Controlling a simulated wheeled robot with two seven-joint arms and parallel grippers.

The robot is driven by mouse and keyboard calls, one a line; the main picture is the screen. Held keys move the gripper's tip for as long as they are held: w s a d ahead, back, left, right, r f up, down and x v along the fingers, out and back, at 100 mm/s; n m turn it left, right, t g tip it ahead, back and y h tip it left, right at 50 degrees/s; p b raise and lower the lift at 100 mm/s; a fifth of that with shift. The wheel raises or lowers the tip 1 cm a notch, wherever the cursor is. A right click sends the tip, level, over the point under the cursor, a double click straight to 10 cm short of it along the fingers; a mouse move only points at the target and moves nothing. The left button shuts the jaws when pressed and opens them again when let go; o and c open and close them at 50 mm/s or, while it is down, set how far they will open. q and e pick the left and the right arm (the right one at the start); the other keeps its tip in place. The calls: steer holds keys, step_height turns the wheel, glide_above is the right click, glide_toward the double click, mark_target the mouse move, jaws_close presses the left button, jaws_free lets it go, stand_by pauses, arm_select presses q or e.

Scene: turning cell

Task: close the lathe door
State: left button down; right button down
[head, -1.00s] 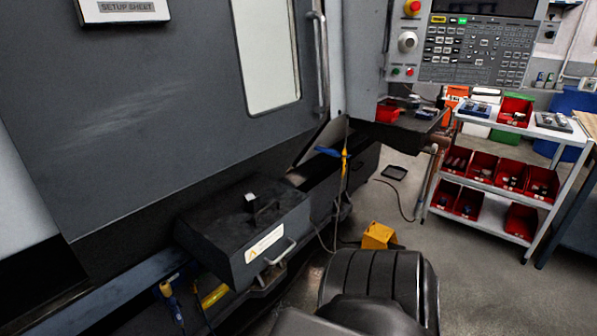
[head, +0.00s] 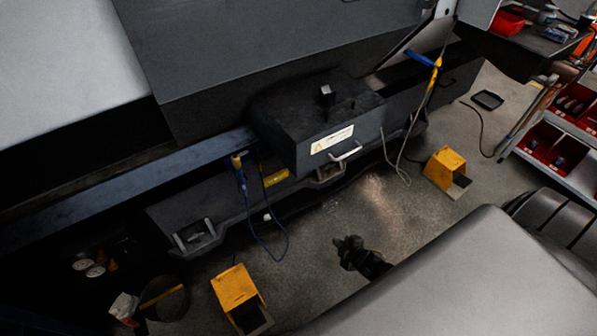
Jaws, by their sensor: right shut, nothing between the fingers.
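The lower part of the dark grey lathe door (head: 270,45) crosses the top of the head view. Its handle and window are out of the frame, and I cannot tell from this view how far it stands open. My right gripper (head: 346,243) is small and black, low in the middle of the picture, over the floor in front of the machine. It is shut and empty, well apart from the door. My left gripper is not in view.
A black box (head: 325,115) with a handle juts from the machine's front. Yellow foot pedals (head: 236,287) (head: 445,166) and loose cables lie on the floor. A cart with red bins (head: 545,143) stands at the right. Some floor between the pedals is clear.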

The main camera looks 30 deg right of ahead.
steer(key=w+a+r+n+t+y, duration=0.2)
steer(key=w+r+n, duration=0.15)
steer(key=r, duration=0.35)
steer(key=w+a+r+n+t+y, duration=0.1)
steer(key=w+r+n+t, duration=0.2)
steer(key=r, duration=0.4)
steer(key=n+y, duration=0.3)
steer(key=n, duration=0.1)
glide_toward(297, 174)
steer(key=s+a+r, duration=0.2)
steer(key=a, duration=0.3)
steer(key=shift+t, duration=0.3)
steer(key=w+p, duration=0.1)
steer(key=w, duration=0.3)
steer(key=w+p, duration=0.1)
steer(key=w, duration=0.4)
steer(key=shift+w+a+f, duration=0.15)
steer(key=shift+w+a, duration=0.05)
steer(key=shift+w, duration=0.1)
steer(key=shift+d, duration=0.4)
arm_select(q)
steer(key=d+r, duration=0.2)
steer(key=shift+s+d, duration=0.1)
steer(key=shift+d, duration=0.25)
